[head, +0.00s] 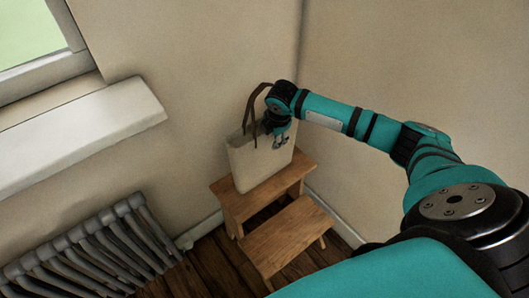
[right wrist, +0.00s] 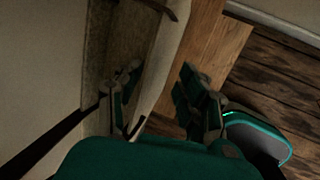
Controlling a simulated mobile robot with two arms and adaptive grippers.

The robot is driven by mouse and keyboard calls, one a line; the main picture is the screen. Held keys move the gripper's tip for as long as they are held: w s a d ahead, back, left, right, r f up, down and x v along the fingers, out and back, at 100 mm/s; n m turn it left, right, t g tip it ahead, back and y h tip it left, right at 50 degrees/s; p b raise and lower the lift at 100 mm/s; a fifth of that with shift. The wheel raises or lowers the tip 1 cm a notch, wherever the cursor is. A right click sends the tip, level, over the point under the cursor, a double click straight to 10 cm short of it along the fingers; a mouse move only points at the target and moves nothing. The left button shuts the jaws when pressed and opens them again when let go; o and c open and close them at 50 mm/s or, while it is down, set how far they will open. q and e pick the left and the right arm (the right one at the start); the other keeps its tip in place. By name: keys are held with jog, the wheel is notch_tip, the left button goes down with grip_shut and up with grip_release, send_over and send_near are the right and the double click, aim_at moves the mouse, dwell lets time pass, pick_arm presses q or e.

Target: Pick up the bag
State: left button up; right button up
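A cream bag (head: 258,163) with dark brown strap handles (head: 254,98) stands upright on a wooden step stool (head: 292,182) in the corner. My right gripper (head: 281,141) is at the bag's upper rim, on its right side. In the right wrist view, my right gripper (right wrist: 160,70) is open with the bag's wall (right wrist: 163,55) between its fingers. One finger is inside the bag's opening and the other is outside; a gap shows on the outer side. Whether the inner finger touches is unclear. My left gripper is not in view.
The stool's lower step (head: 288,236) juts out in front of the bag. A grey radiator (head: 85,250) stands at the lower left, under a white window sill (head: 75,135). Bare walls meet close behind the bag. Dark plank floor (head: 215,265) shows between radiator and stool.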

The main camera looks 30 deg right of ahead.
aim_at(271, 141)
jog(key=x, duration=0.5)
jog(key=shift+w+f, duration=0.1)
jog(key=shift+c, duration=0.4)
grip_shut()
